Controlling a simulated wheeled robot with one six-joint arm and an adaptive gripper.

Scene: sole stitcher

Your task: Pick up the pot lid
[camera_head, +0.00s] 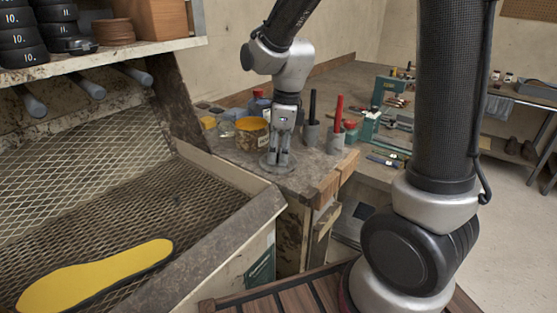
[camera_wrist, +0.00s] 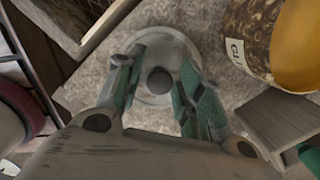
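The pot lid is a round pale grey disc with a dark knob, lying flat on the worktop; in the wrist view the lid (camera_wrist: 165,41) is centred below my gripper (camera_wrist: 160,72). The two green-lined fingers stand on either side of the knob (camera_wrist: 160,80), with a gap at each side. In the head view my gripper (camera_head: 276,160) points straight down over the lid (camera_head: 265,166), near the worktop's front corner. Its fingers hide part of the lid there. I cannot tell the exact height of the fingertips.
A labelled tin with yellow-orange contents (camera_head: 252,133) stands close behind the lid. Cups holding a black tool (camera_head: 310,131) and a red-handled tool (camera_head: 336,136) stand to the right. A mesh tray with a yellow sole (camera_head: 95,277) is at the left.

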